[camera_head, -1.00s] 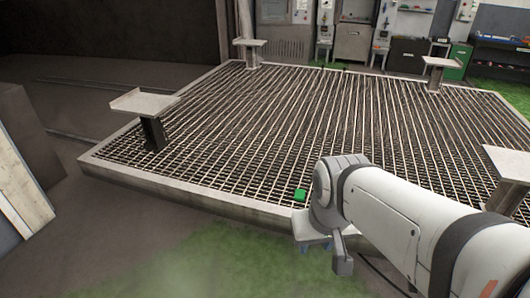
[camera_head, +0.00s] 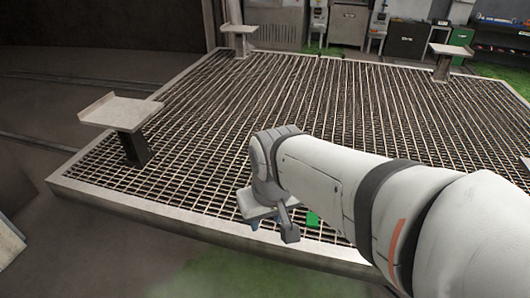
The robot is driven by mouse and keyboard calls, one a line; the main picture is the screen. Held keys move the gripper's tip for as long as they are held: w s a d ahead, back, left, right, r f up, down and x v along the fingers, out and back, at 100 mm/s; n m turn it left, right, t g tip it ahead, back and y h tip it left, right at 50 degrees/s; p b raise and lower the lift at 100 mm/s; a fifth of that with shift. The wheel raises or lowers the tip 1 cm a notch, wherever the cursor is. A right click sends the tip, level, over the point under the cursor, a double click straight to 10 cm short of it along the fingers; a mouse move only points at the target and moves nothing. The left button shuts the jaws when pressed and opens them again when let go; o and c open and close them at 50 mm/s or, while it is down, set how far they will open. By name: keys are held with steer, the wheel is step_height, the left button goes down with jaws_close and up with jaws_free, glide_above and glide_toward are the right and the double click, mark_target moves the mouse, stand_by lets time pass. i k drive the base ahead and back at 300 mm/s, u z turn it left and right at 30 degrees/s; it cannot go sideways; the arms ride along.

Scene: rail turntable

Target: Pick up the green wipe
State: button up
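The green wipe (camera_head: 312,219) is a small bright green piece on the metal grating, near its front edge. It shows just right of my arm's end, and part of it may be hidden by my arm. My gripper (camera_head: 267,221) hangs at the end of my white arm, to the left of the wipe in the picture and apart from it. Its small bluish fingers appear spread apart, with nothing seen between them.
The grating platform (camera_head: 110,205) has a raised pale rim. A pedestal with a flat top (camera_head: 120,112) stands at its left, another (camera_head: 239,28) at the back left and one (camera_head: 452,50) at the back right. Cabinets (camera_head: 405,42) line the back. The grating's middle is clear.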

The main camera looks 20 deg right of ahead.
mark_target(312, 220)
steer(key=z, duration=0.5)
steer(key=i, duration=0.9)
steer(key=z, duration=0.75)
